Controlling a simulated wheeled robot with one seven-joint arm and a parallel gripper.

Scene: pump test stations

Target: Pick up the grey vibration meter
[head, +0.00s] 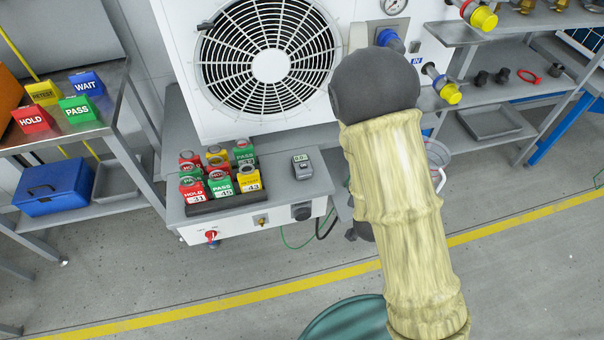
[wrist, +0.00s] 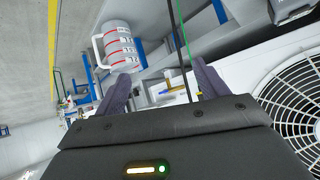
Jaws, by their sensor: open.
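The grey vibration meter (head: 302,165), a small grey device with a pale display, lies on the right part of the grey bench top (head: 262,180) in front of the fan unit. Nothing touches it. In the wrist view my gripper (wrist: 163,86) is open, its two dark fingers apart with no object held between them. In the head view my arm covers most of the gripper, to the right of the bench and apart from the meter. I cannot clearly make out the meter in the wrist view.
A black tray (head: 226,203) of red, green and yellow tagged blocks stands left of the meter. The fan unit (head: 215,110) rises behind. A graduated jug (wrist: 120,45) and hanging cables show in the wrist view. A shelf rack (head: 510,92) stands right; another holds a blue toolbox (head: 53,188).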

